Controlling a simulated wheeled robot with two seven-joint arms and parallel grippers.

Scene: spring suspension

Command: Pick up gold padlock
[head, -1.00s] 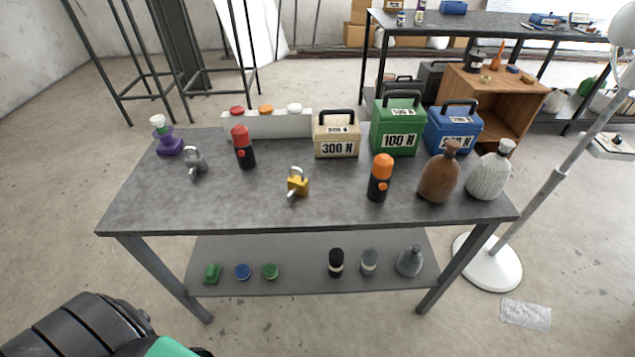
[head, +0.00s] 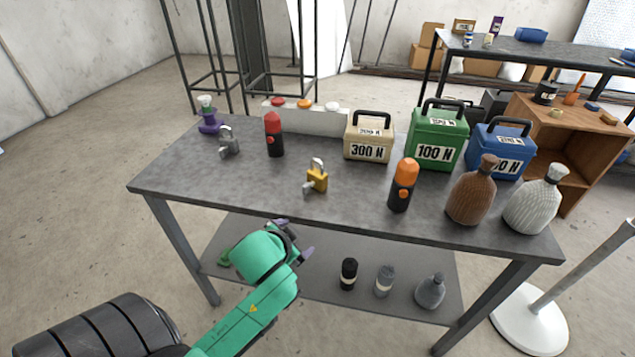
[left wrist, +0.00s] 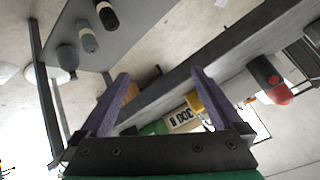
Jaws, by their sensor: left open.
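The gold padlock (head: 317,180) stands on the grey table top near its middle, with its silver shackle up. My left gripper (head: 294,236) is in front of the table, below the level of the top and apart from the padlock. In the left wrist view its two purple fingers (left wrist: 160,95) are spread wide with nothing held between them. A yellow piece that looks like the padlock (left wrist: 196,103) shows beside the right finger there, partly hidden by it. A grey padlock (head: 229,142) stands at the table's left. My right gripper is not in view.
The table's front edge (head: 350,228) lies between my left gripper and the padlock. A red-capped bottle (head: 274,135) and an orange-capped bottle (head: 403,185) flank the padlock. The 300 N case (head: 369,138) stands behind it. The lower shelf (head: 325,285) holds several small items.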

